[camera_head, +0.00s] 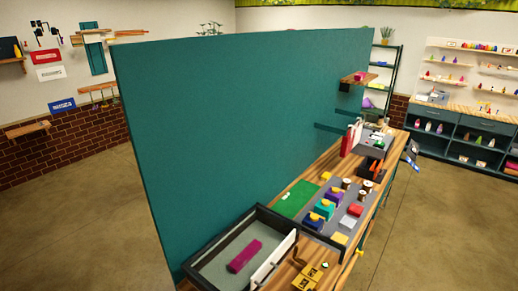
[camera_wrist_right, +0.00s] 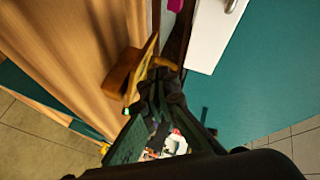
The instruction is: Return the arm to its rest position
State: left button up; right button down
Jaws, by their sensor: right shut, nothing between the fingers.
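My right gripper (camera_wrist_right: 168,82) shows in the right wrist view as dark linked fingers, closed with nothing held between them. It is near the wooden bench (camera_wrist_right: 60,40), which fills the upper left of that view. A brown and yellow piece (camera_wrist_right: 122,75) lies just left of the fingertips; I cannot tell whether they touch. Neither gripper shows in the head view, and my left gripper is not seen at all.
A tall teal panel (camera_head: 240,130) stands along the bench. A dark-rimmed tray (camera_head: 200,277) holds a magenta block (camera_head: 244,255). A green mat (camera_head: 297,199) and several coloured blocks lie farther along. Open floor (camera_head: 440,235) is at the right.

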jog(key=s+d+n+g+h, duration=0.25)
jog(key=s+d, duration=0.25)
jog(key=s, duration=0.8)
jog(key=s+d+f+n+g+h, duration=0.1)
jog(key=s+d+n+g, duration=0.3)
jog(key=s, duration=0.8)
jog(key=s+d+n+g+h, duration=0.25)
jog(key=s+d+g, duration=0.2)
jog(key=s, duration=0.85)
notch_tip(320, 180, down, 38)
jog(key=a+b, duration=0.1)
jog(key=b, duration=0.8)
pick_arm(q)
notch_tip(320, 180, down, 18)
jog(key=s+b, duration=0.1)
jog(key=b, duration=0.7)
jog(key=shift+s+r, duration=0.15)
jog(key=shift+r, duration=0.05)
pick_arm(e)
jog(key=s+f+g, duration=0.1)
jog(key=s+f, duration=0.9)
jog(key=f, duration=0.3)
jog(key=s+f+n+g+y, duration=0.1)
jog(key=s+f, duration=0.9)
jog(key=f, duration=0.4)
jog(key=shift+s+a+f, duration=0.15)
jog(key=shift+s+f, duration=0.1)
jog(key=shift+f, duration=0.05)
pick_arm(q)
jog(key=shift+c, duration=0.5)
